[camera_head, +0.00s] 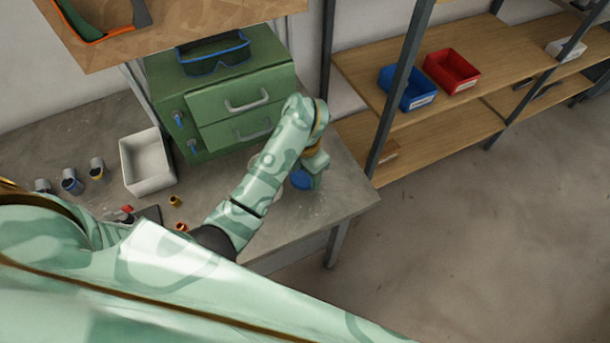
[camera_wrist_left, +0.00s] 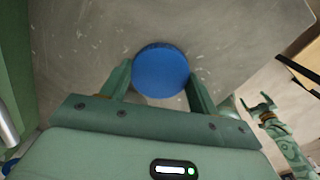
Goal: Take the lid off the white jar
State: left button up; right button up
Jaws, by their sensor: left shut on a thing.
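The blue lid (camera_wrist_left: 160,70) sits between the fingers of my left gripper (camera_wrist_left: 158,82), which is shut on it. In the head view the lid (camera_head: 301,180) shows below my left gripper (camera_head: 313,168), near the right end of the workbench. No white jar body shows under the lid in the wrist view. A pale rounded shape (camera_wrist_left: 228,104) shows beside the right finger there; I cannot tell whether it is the jar. My right gripper (camera_wrist_left: 258,103) is open and empty at the right of the wrist view, away from the bench.
A green drawer cabinet (camera_head: 245,105) with blue goggles (camera_head: 215,55) on top stands at the back of the grey workbench (camera_head: 335,205). A white bin (camera_head: 148,162) and several small cups stand left. A shelf (camera_head: 440,125) with blue and red bins stands right.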

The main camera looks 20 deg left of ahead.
aim_at(304, 175)
pick_arm(q)
jog(key=shift+f, duration=0.45)
jog(key=shift+f, duration=0.15)
jog(key=o, duration=1.1)
notch_tip(304, 175, up, 12)
jog(key=p, duration=0.6)
jog(key=shift+r, duration=0.2)
